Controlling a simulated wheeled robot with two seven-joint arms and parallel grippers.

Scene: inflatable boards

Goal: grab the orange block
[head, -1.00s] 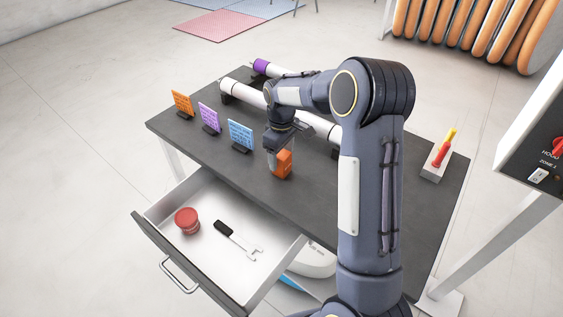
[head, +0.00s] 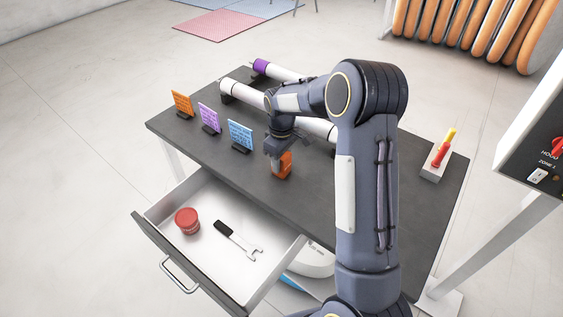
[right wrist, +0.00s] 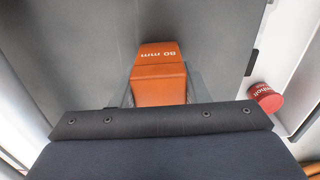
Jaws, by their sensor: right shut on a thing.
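The orange block (head: 283,165) is on the dark table (head: 340,205), near its front edge above the open drawer. It also shows in the right wrist view (right wrist: 160,72), with "80 mm" printed on it. My right gripper (head: 277,162) is shut on the block, with a finger at each side of it in the right wrist view. I cannot tell whether the block touches the tabletop. My left gripper is not in view.
An open drawer (head: 205,188) holds a red round container (head: 187,221) and a black-handled wrench (head: 238,241). Orange, purple and blue cards (head: 240,134) stand along the table's left side. White rolls (head: 242,92) lie behind. A grey holder (head: 436,168) stands at right.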

